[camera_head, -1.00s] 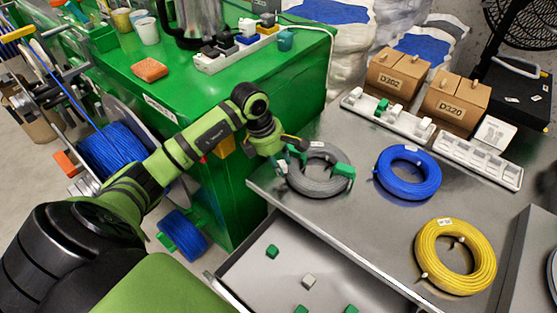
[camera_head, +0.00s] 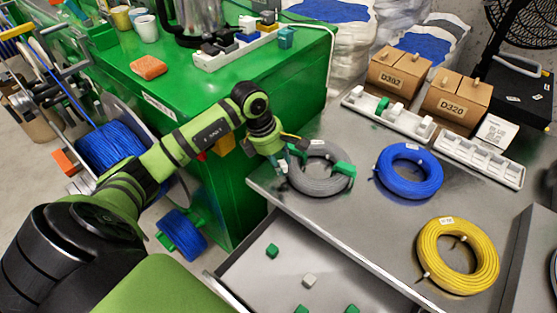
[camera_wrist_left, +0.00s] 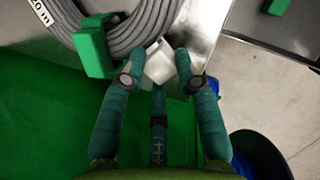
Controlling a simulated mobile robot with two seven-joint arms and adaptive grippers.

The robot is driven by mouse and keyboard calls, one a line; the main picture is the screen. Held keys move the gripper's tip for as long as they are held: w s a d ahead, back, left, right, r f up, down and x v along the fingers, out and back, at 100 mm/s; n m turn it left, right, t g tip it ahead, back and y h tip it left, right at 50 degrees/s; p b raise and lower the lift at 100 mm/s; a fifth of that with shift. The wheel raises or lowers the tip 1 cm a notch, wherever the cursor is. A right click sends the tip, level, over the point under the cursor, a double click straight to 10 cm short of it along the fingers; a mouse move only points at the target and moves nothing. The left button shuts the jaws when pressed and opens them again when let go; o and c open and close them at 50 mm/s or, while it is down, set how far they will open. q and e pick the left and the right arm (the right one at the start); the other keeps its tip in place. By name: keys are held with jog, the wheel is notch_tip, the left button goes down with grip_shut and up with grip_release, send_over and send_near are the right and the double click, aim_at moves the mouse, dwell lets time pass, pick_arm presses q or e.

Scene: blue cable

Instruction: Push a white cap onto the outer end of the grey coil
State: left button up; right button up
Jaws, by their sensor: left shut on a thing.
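The grey coil (camera_head: 320,189) lies on the metal table near its left corner, with green clips around it. It also shows at the top of the left wrist view (camera_wrist_left: 140,31). My left gripper (camera_head: 281,160) is at the coil's upper left side. In the left wrist view the left gripper (camera_wrist_left: 160,72) is shut on a white cap (camera_wrist_left: 158,63). The cap is right beside the coil's outer edge, next to a green clip (camera_wrist_left: 93,50). The coil's outer end is hidden, so I cannot tell whether the cap is on it. My right gripper is not in view.
A blue coil (camera_head: 409,190) and a yellow coil (camera_head: 427,255) lie further right. White trays (camera_head: 385,121) stand at the back before cardboard boxes (camera_head: 397,76). An open drawer (camera_head: 262,283) below holds several small blocks. A green cabinet (camera_head: 238,87) stands to the left.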

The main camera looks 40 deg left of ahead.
pick_arm(q)
jog(key=shift+f+b, duration=0.9)
jog(key=shift+b, duration=0.4)
dwell(1.7)
jog(key=shift+s+f, duration=0.15)
dwell(1.0)
jog(key=o, duration=0.5)
jog(key=o, duration=0.5)
jog(key=shift+o, duration=0.2)
jog(key=shift+r+p, duration=2)
jog(key=shift+r, duration=1.6)
